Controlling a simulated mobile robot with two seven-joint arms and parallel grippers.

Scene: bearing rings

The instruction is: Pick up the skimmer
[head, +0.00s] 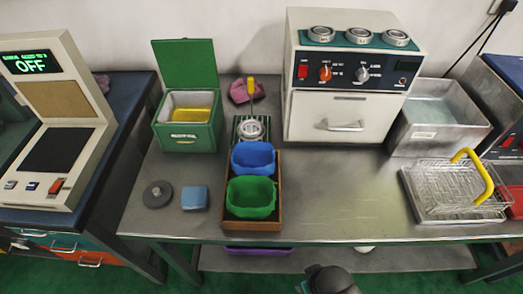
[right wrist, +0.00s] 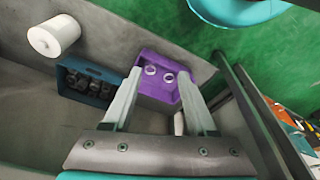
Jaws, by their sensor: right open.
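The skimmer (head: 251,128) is in the head view, left of the middle of the steel table. Its round metal head lies at the back end of a brown tray, and its handle points to the back and ends in a yellow grip (head: 251,84). My right gripper (right wrist: 159,72) shows in the right wrist view with its two fingers apart and nothing between them. It is low, by the shelf under the table, away from the skimmer. My left gripper is not in view.
The brown tray (head: 229,224) holds a blue bin (head: 253,158) and a green bin (head: 251,198). A green open-lidded box (head: 188,140) stands left, a white oven (head: 350,75) right. Under the table are a purple bin (right wrist: 158,80), a dark blue bin (right wrist: 90,83) and a white roll (right wrist: 54,36).

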